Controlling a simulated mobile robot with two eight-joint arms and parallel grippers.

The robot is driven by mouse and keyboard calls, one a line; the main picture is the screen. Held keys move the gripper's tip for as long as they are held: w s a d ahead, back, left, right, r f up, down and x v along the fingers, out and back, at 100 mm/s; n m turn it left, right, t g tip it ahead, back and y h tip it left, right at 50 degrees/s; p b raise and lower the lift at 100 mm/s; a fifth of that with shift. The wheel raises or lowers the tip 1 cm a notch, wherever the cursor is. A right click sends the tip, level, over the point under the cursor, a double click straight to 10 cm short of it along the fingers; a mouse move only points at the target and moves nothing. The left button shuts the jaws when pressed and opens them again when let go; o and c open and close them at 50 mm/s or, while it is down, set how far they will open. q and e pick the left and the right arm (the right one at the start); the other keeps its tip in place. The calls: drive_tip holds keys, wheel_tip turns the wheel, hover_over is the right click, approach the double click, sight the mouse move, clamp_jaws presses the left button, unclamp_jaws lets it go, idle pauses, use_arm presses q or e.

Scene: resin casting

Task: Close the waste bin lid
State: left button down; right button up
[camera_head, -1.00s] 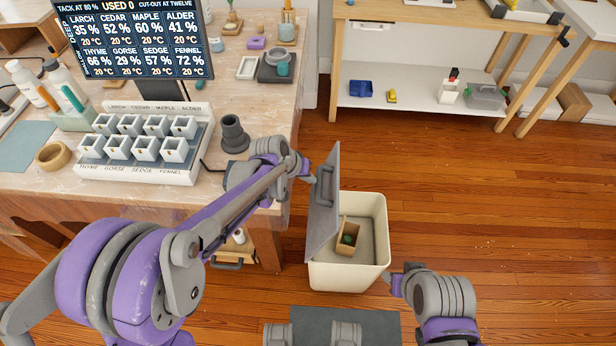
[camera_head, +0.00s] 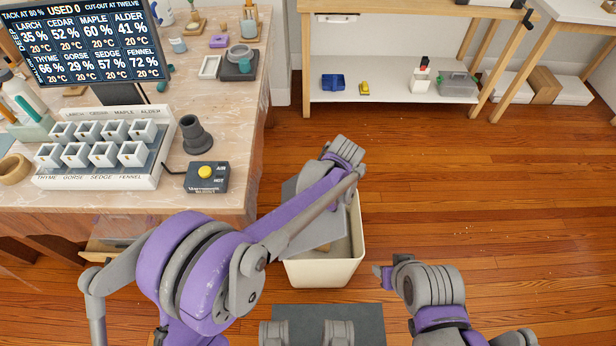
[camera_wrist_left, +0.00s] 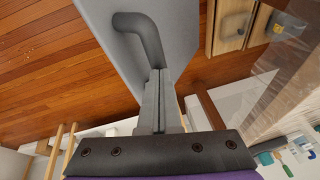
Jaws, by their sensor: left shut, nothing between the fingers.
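The cream waste bin (camera_head: 325,272) stands on the wood floor right of the bench. Its grey lid (camera_head: 318,234) is tilted over the left part of the opening, and the right part shows open. My left forearm and wrist cross over the lid and hide much of it. In the left wrist view, my left gripper (camera_wrist_left: 158,85) is shut and empty, with its fingertips against or very near the lid (camera_wrist_left: 100,40) beside its grey bar handle (camera_wrist_left: 142,32). My right gripper (camera_head: 382,277) hangs right of the bin, apart from it; its jaws are unclear.
The workbench (camera_head: 225,120) on the left carries a rack of white cups (camera_head: 103,150) and a box with a yellow button (camera_head: 207,176). A shelf unit (camera_head: 390,95) stands at the back. The floor (camera_head: 480,200) to the right is clear.

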use_arm(q)
drive_tip(key=d+f+y+b, duration=0.1)
drive_tip(key=d+f+b, duration=0.1)
drive_tip(key=d+f, duration=0.2)
drive_tip(key=d+f+y+b, duration=0.2)
drive_tip(key=d+f+b, duration=0.1)
drive_tip(key=d+f, duration=0.2)
drive_tip(key=d+f+y+b, duration=0.1)
drive_tip(key=d+f, duration=0.3)
drive_tip(key=f, duration=0.4)
drive_tip(key=shift+d+m+b, duration=0.3)
drive_tip(key=shift+m+b, duration=0.1)
drive_tip(key=shift+b, duration=0.35)
drive_tip(key=shift+d+f, duration=0.25)
drive_tip(key=shift+f, duration=0.4)
use_arm(e)
wheel_tip(320, 180, down, 10)
drive_tip(key=shift+w, duration=0.4)
drive_tip(key=shift+a, duration=0.1)
